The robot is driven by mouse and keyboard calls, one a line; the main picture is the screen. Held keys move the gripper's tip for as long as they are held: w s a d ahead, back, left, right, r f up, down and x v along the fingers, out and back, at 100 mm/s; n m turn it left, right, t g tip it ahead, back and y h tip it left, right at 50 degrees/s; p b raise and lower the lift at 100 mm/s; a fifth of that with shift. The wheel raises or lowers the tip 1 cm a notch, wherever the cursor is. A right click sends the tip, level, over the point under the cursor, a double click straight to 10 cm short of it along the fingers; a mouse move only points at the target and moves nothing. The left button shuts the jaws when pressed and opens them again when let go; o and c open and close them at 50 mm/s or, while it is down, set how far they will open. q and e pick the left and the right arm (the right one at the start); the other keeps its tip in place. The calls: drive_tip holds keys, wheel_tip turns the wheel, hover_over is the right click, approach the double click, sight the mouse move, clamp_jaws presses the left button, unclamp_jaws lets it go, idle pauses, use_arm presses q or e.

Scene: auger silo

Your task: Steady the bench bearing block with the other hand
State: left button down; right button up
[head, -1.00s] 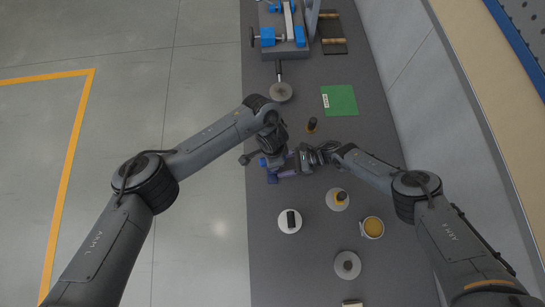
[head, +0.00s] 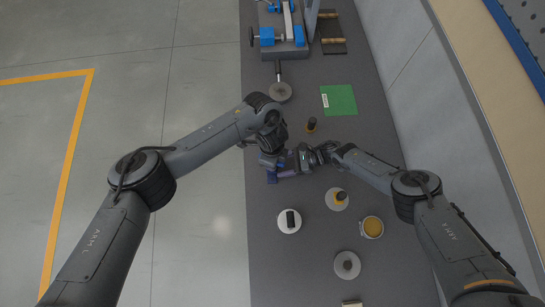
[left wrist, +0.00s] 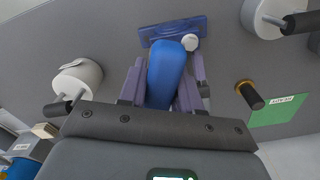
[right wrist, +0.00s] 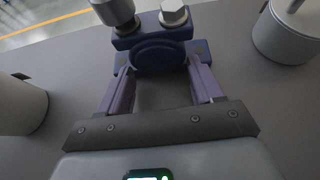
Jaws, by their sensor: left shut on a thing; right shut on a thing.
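The bench bearing block (right wrist: 160,56) is dark blue with a round bore face and a pale hex bolt head (right wrist: 173,14) on top. In the head view its dark blue base (head: 271,178) peeks out below my left wrist. My right gripper (right wrist: 161,82) is shut on the block, one finger at each side. My left gripper (left wrist: 165,85) is shut on a bright blue rounded part (left wrist: 168,72). A blue plate (left wrist: 150,36) lies just beyond it; I cannot tell whether the two are joined. My arms hide most of the block in the head view.
White discs (head: 289,228), a yellow-topped can (head: 373,228) and a grey disc (head: 347,265) stand below. A blue-clamped fixture (head: 284,48) is at the top.

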use_arm(q)
drive_tip(key=shift+r, duration=0.5)
use_arm(e)
drive_tip(key=shift+d+f, duration=0.1)
use_arm(q)
drive_tip(key=shift+w+r, duration=0.1)
drive_tip(key=shift+r, duration=2.45)
drive_tip(key=shift+a, duration=0.1)
drive_tip(key=s+a+r, duration=0.3)
drive_tip(key=a+r, duration=0.1)
drive_tip(key=a, duration=0.3)
drive_tip(key=shift+s, duration=0.25)
drive_tip(key=shift+a, duration=0.1)
use_arm(e)
drive_tip(key=o, duration=1.2)
drive_tip(key=shift+o, duration=0.2)
